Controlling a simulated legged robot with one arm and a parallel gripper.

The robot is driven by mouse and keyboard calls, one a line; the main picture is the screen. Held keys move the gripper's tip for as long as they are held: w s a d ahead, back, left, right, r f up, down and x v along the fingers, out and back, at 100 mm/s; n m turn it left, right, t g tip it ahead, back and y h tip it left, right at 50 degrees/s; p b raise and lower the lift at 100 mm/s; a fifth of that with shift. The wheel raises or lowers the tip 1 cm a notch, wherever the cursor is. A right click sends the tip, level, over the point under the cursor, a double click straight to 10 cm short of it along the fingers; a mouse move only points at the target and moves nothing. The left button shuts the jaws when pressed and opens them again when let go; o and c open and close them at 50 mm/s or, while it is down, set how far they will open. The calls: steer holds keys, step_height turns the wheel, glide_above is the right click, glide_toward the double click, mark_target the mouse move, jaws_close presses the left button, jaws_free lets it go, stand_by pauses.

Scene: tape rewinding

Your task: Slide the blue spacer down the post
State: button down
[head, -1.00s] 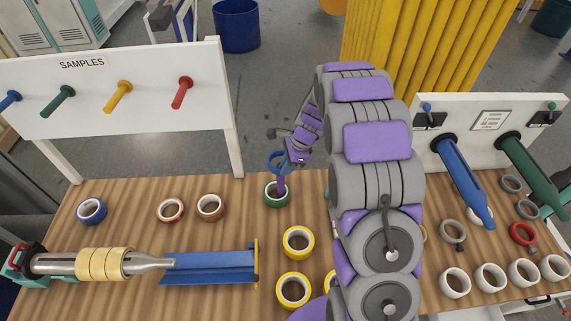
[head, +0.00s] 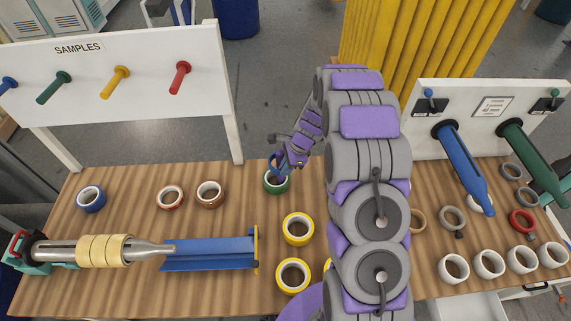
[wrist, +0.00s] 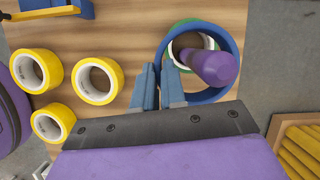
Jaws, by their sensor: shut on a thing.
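The blue spacer (wrist: 235,62) is a ring in the wrist view. My gripper (wrist: 158,75) is shut on its left wall. The ring encircles the purple post (wrist: 213,68), with a gap between them on the left. A green-and-white roll (wrist: 180,40) lies below the ring, around the post's foot. In the head view my gripper (head: 281,164) and the spacer are just above the green roll (head: 276,183). My gripper hides most of the post there. I cannot tell the exact height of the ring above the roll.
Yellow rolls (head: 298,229) stand in front of the green roll. Brown and red rolls (head: 209,194) lie to its left. A blue trough (head: 210,254) is at front left. White rolls (head: 453,268) and a board with blue and green spindles (head: 462,170) are at right.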

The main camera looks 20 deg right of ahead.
steer(key=c, duration=1.1)
jaws_free()
steer(key=shift+r, duration=0.1)
steer(key=p+v, duration=0.1)
steer(key=v, duration=1.6)
steer(key=shift+d, duration=0.15)
